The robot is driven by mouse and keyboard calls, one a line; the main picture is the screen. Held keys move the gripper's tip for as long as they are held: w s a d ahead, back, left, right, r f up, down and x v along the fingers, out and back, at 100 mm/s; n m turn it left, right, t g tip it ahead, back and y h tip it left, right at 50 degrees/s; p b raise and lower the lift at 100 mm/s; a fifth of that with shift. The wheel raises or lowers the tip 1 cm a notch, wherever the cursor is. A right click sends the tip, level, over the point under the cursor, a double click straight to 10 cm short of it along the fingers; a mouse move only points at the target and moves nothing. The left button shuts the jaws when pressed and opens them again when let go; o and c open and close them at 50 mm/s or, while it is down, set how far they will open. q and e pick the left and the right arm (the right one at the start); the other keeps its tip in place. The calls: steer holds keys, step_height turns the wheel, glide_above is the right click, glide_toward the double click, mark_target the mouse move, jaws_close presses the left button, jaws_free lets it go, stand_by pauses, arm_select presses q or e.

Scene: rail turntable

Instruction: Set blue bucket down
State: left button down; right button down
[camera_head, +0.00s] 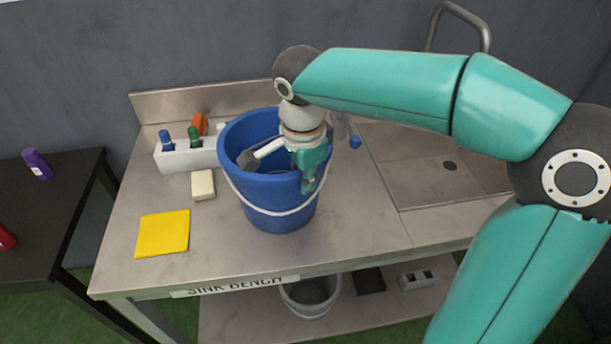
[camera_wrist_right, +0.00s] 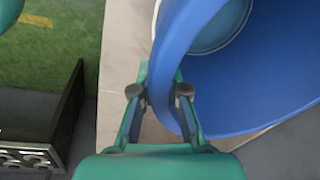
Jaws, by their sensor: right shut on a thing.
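The blue bucket (camera_head: 262,190) is upright over the sink bench (camera_head: 130,225), left of the sink basin, with its pale wire handle hanging across the front. I cannot tell whether its base touches the bench top. My right gripper (camera_head: 309,180) comes down at the bucket's right side and is shut on its rim. In the right wrist view, the bucket's wall (camera_wrist_right: 190,60) passes between the two fingers of the right gripper (camera_wrist_right: 159,92). My left gripper is not in view.
A white caddy (camera_head: 176,160) with bottles, a cream block (camera_head: 203,185) and a yellow cloth (camera_head: 162,233) lie left of the bucket. The sink basin (camera_head: 420,180) is at right. A grey bucket (camera_head: 311,297) stands on the lower shelf. A dark table (camera_head: 65,200) is at far left.

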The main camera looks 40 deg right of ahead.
steer(key=c, duration=1.2)
jaws_free()
step_height(320, 180, up, 12)
steer(key=s+a+p, duration=0.1)
steer(key=shift+s+a, duration=0.2)
steer(key=shift+f, duration=0.1)
